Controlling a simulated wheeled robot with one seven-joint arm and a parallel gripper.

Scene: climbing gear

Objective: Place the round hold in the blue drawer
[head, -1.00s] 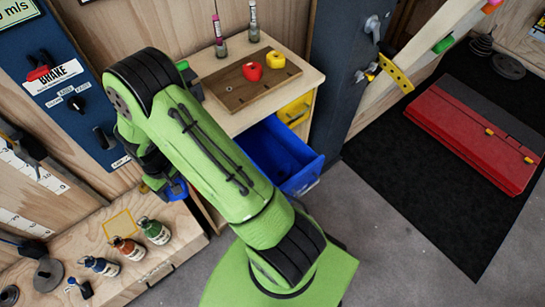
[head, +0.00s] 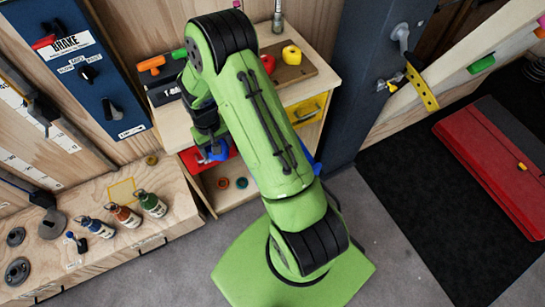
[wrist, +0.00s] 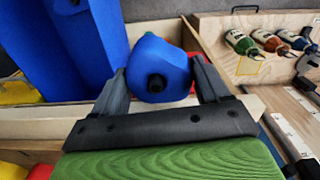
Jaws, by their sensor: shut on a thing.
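The round hold (wrist: 157,66) is blue with a dark bolt hole in its face. My gripper (wrist: 160,80) is shut on it, one finger at each side. In the head view the blue hold (head: 215,153) shows small below my wrist, at the front left of the wooden cabinet. The blue drawer (wrist: 80,45) stands pulled out at the left of the wrist view, apart from the hold. In the head view my arm hides most of the drawer; only a blue edge (head: 317,166) shows to the right of the arm.
A yellow drawer (head: 307,110) is above the blue one. Red (head: 268,63) and yellow (head: 291,55) holds sit on the cabinet top's board. A bench (head: 165,210) with several bottles is at left. A dark post (head: 375,90) stands to the right.

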